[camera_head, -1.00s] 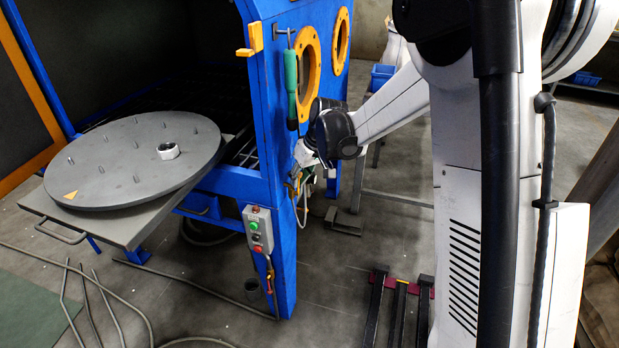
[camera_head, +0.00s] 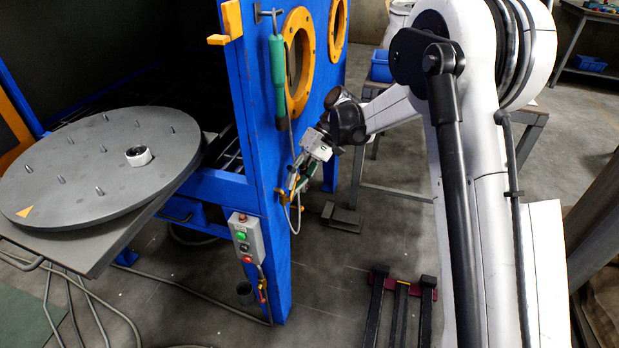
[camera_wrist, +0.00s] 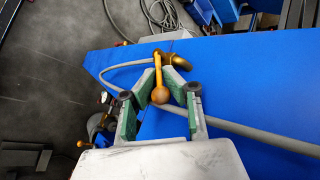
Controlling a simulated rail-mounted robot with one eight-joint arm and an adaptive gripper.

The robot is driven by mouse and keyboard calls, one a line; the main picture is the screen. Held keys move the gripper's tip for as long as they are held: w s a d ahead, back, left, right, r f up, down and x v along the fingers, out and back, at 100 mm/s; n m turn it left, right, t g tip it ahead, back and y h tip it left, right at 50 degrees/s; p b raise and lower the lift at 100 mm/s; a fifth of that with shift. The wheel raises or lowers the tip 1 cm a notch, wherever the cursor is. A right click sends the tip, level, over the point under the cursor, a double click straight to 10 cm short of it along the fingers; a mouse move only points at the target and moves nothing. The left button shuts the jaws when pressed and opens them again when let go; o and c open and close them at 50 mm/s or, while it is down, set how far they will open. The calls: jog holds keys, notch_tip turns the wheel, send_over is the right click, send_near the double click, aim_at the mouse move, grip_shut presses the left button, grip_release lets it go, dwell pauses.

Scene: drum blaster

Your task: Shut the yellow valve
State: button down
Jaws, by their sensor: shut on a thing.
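The yellow valve (camera_wrist: 157,67) is a brass-yellow lever with a round ball knob, mounted by a curved fitting on the blue panel. In the wrist view its lever lies between the green-padded fingers of my gripper (camera_wrist: 160,66), with the knob inside the jaws. My gripper is shut on the lever. In the head view my gripper (camera_head: 297,180) reaches to the blue cabinet's right-hand side. The valve (camera_head: 281,196) shows there only as a small yellow piece beside the fingers, partly hidden.
A grey hose (camera_wrist: 235,127) runs along the blue panel close to my gripper. A green-handled tool (camera_head: 277,62) hangs above on the cabinet (camera_head: 262,170). A button box (camera_head: 246,240) sits below. A round turntable (camera_head: 85,175) stands at left. The floor at lower right holds a dark rack (camera_head: 400,290).

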jog(key=shift+w+f, duration=0.1)
jog(key=shift+f, duration=0.1)
dwell(0.5)
jog(key=c, duration=1.7)
grip_release()
jog(key=shift+o, duration=0.2)
notch_tip(320, 180, up, 10)
jog(key=shift+r, duration=0.1)
